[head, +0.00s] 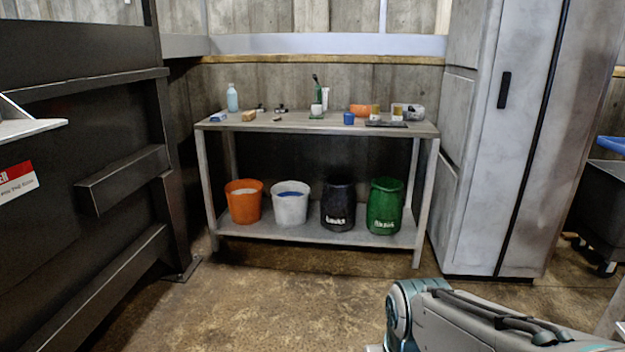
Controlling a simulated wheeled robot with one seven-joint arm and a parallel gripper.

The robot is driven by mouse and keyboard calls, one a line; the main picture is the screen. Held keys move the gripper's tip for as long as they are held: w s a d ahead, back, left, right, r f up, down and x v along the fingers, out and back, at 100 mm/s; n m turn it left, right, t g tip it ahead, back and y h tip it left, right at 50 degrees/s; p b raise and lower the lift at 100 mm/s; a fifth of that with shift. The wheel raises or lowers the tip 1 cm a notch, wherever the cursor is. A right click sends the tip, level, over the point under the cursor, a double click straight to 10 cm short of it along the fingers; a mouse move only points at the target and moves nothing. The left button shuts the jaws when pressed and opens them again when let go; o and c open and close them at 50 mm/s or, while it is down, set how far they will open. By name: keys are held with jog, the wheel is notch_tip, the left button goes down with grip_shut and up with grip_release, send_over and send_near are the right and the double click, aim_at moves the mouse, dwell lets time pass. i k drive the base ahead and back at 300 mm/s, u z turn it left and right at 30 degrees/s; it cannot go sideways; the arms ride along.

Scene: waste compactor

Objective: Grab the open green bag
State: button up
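The open green bag (385,207) stands upright on the lower shelf of the metal table, at the right end. It has white lettering on its front and its top looks open. A black bag (338,204) with white lettering stands just left of it. Part of my arm shows at the bottom right, on the near side of the table and well apart from the bag. My gripper is not in view.
A white bucket (290,203) and an orange bucket (243,201) stand left on the same shelf (320,234). Small items crowd the tabletop. A grey cabinet (500,150) stands right, dark machinery (80,200) left. The floor (270,310) before the table is clear.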

aim_at(385, 202)
jog(key=z, duration=0.2)
jog(key=i, duration=1.55)
jog(key=z, duration=0.6)
jog(key=i, duration=1.25)
jog(key=z, duration=0.05)
